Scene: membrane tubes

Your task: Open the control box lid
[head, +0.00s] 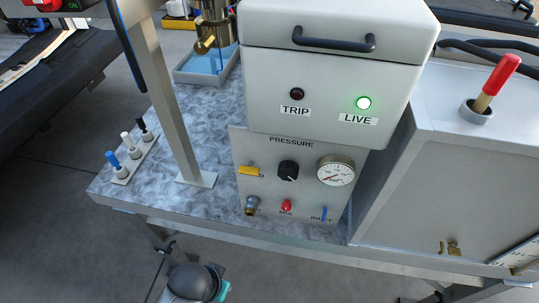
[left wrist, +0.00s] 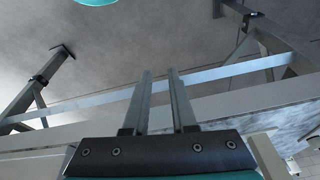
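The white control box (head: 328,98) stands on the bench in the head view, with a dark TRIP lamp (head: 297,94) and a lit green LIVE lamp (head: 363,102) on its front. Its lid (head: 272,28) is down, with a thin seam below it. A black bar handle (head: 333,41) is on the lid's front. My left gripper (left wrist: 160,72) shows in the left wrist view with its two fingers apart and nothing between them. The bench frame and floor lie beyond it. Neither gripper's fingers show in the head view.
A pressure panel (head: 290,172) with a knob and gauge (head: 336,170) is under the box. A metal post (head: 165,95) rises to its left, near several capped pegs (head: 122,172). A grey cabinet (head: 440,185) with a red-handled lever (head: 496,85) stands to the right.

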